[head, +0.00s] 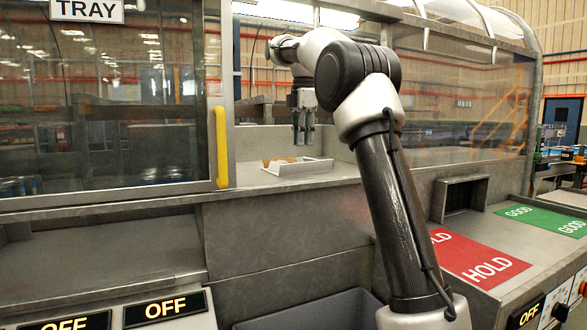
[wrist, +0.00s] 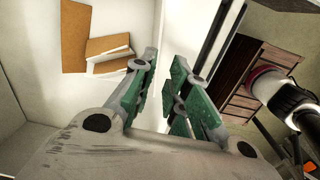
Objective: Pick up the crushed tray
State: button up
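The crushed tray appears to be a pale, shallow tray (head: 308,165) on the ledge inside the machine's opening.
A glazed door with a yellow handle (head: 220,148) stands left of the opening. A metal sill lies in front of the tray. To the right are a red HOLD area (head: 478,257) and a green GOOD area (head: 545,218). A dark grey bin (head: 310,308) sits below.

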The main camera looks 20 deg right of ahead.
aim_at(301, 163)
jog(key=shift+w+d+f+n, duration=0.1)
jog(key=shift+w+f+n, duration=0.2)
jog(key=shift+w, duration=0.25)
jog(key=shift+w+d+f+n, duration=0.1)
jog(key=shift+w+f+n, duration=0.15)
jog(key=shift+w, duration=0.25)
notch_tip(301, 163, down, 7)
jog(key=shift+f, duration=0.15)
grip_shut()
